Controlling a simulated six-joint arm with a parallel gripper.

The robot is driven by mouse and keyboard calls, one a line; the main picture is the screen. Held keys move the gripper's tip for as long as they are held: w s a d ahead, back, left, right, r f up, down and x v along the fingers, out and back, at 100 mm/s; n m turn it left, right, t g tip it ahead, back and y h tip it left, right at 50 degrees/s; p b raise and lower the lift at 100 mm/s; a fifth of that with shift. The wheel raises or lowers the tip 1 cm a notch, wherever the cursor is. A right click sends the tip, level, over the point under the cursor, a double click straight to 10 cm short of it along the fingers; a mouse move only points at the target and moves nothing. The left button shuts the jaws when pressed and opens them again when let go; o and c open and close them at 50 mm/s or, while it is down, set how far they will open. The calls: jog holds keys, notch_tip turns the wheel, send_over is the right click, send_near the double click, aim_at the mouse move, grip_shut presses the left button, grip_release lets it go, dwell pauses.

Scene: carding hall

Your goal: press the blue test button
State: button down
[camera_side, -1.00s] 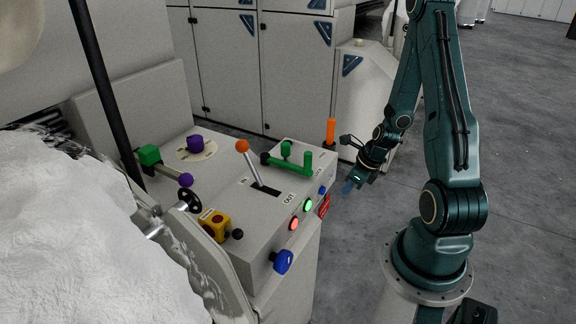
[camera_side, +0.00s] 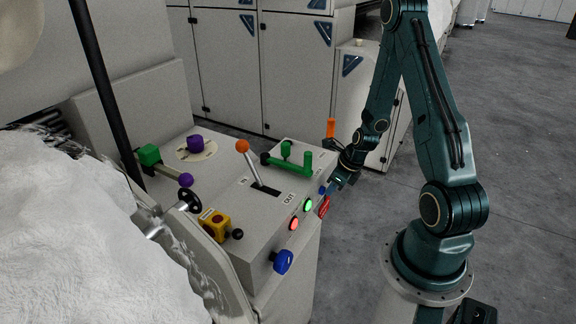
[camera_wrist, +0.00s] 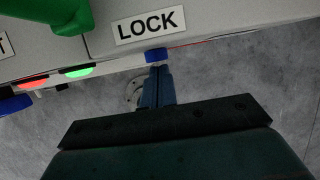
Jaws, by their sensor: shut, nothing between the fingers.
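The small blue button (camera_side: 322,190) is on the front face of the grey control box, right of the lit green button. In the wrist view the blue button (camera_wrist: 156,55) stands out just below the LOCK label. My gripper (camera_side: 330,189) is at the right of the box, its fingertips at the button. In the wrist view my gripper (camera_wrist: 157,70) has its fingers together, empty, lined up with the button. The tips overlap its lower edge there; I cannot tell whether they touch or whether the button is pushed in.
Beside it are the lit green button (camera_side: 308,205), the lit red button (camera_side: 294,223) and a red part (camera_side: 324,206). A green handle (camera_side: 290,164), an orange-knobbed lever (camera_side: 250,160) and an orange grip (camera_side: 330,128) rise above. A blue knob (camera_side: 283,261) sits lower left. Open floor lies right.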

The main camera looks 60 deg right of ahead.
jog(key=shift+w, duration=1.2)
jog(key=shift+r, duration=0.1)
jog(key=shift+s+d, duration=0.1)
jog(key=s+r, duration=0.8)
jog(key=r, duration=0.1)
jog(key=shift+s, duration=0.2)
dwell(0.7)
